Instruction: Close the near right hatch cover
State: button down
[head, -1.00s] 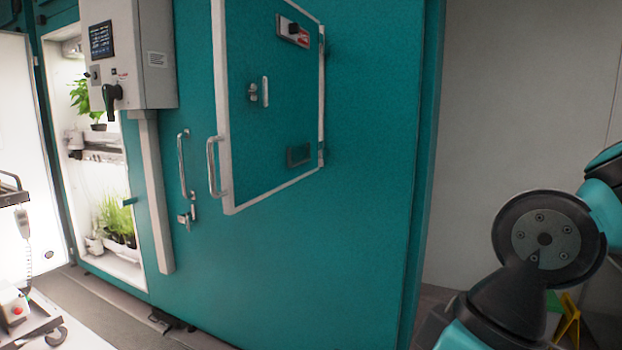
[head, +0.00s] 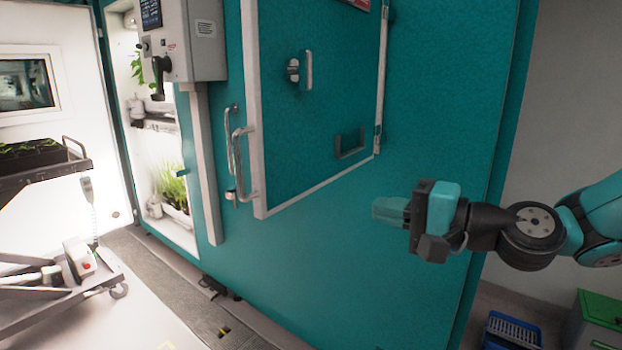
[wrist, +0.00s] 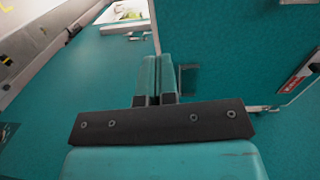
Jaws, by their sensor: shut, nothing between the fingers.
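The hatch cover (head: 315,110) is a teal panel with a white rim on the teal chamber wall. It appears swung outward, its white free edge on the left and its hinge side on the right. A pale bar handle (head: 242,165) sits at its left edge. The cover also fills the upper right of the wrist view (wrist: 235,50). My gripper (head: 376,209) is shut and empty, in front of the wall below and right of the cover's lower right corner, pointing left. Its teal fingers show together in the wrist view (wrist: 157,65). I cannot tell any contact.
A grey control box (head: 190,40) is left of the cover. Further left is an open lit bay with plants (head: 172,190). A trolley (head: 60,270) stands at lower left. A green-lidded bin (head: 600,310) and blue crate (head: 512,332) stand at lower right. Floor between is clear.

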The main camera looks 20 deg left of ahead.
jog(key=w+m, duration=0.1)
jog(key=p, duration=0.6)
send_near(300, 183)
jog(key=shift+t+y, duration=0.3)
jog(key=x, duration=0.6)
jog(key=shift+a+f, duration=0.1)
jog(key=shift+a, duration=0.15)
jog(key=shift+w+a+f, duration=0.15)
jog(key=shift+a+f, duration=0.05)
jog(key=shift+a, duration=0.3)
